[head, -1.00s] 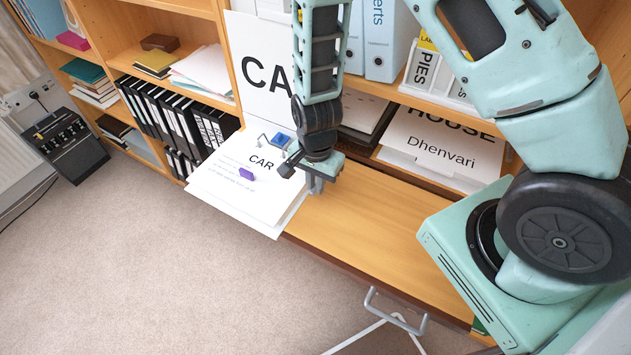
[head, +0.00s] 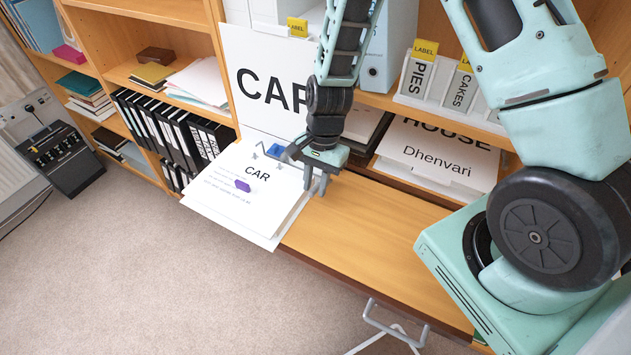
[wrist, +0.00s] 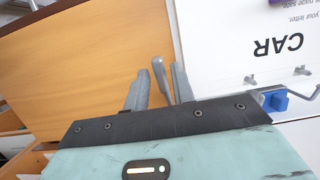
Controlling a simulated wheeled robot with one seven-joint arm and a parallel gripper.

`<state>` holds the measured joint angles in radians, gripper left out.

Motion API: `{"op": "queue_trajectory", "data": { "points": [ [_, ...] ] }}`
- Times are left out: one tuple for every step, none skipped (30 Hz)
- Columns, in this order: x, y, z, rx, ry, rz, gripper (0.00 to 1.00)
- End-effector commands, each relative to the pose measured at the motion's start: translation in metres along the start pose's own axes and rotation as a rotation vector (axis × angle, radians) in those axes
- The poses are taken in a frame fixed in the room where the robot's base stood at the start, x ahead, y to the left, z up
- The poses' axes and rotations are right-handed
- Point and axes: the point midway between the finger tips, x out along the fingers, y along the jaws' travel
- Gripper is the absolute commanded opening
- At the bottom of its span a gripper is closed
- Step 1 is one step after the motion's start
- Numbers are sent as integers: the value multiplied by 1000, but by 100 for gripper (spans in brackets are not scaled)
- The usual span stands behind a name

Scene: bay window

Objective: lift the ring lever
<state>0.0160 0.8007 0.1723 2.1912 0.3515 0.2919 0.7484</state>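An open white file marked CAR (head: 220,200) lies on the wooden ledge. It carries bent metal wire rings and a blue block (head: 276,150) at its back edge; the block also shows in the wrist view (wrist: 277,101). My gripper (head: 315,192) is just right of the file's edge, fingers pointing down. In the wrist view, its two grey fingers (wrist: 160,72) stand apart. A light grey rounded tab (wrist: 158,76), seemingly the ring lever, shows between them. I cannot tell whether either finger touches it. In the head view the gripper hides this tab.
A purple piece (head: 243,185) lies on the page. The wooden ledge (head: 375,235) is bare to the right. An upright CAR board (head: 262,70) stands close behind my gripper. Label holders (head: 440,85) and a Dhenvari sheet (head: 440,152) are at the right. Carpet (head: 150,270) is in front.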

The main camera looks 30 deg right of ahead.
Motion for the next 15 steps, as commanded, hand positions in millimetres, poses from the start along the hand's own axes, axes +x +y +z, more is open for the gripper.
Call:
{"op": "queue_trajectory", "data": {
  "points": [
    [0, 0, 0, 0, 0, 0, 35],
    [0, 0, 0, 0, 0, 0, 35],
    [0, 0, 0, 0, 0, 0, 35],
    [0, 0, 0, 0, 1, 0, 35],
    [0, 0, 0, 0, 1, 0, 35],
    [0, 0, 0, 0, 1, 0, 35],
    [0, 0, 0, 0, 1, 0, 35],
    [0, 0, 0, 0, 1, -1, 35],
    [-1, 0, 0, 0, 1, -1, 35],
    [-1, 0, 0, 0, 2, -1, 35],
    [-3, 0, 0, 0, 2, -1, 35],
    [-5, -1, -1, 0, 3, -2, 35],
    [-7, -1, -1, 0, 3, -3, 35],
    [-10, -1, -1, 0, 4, -3, 35],
    [-15, -1, -1, 0, 4, -4, 35]
  ]
}}
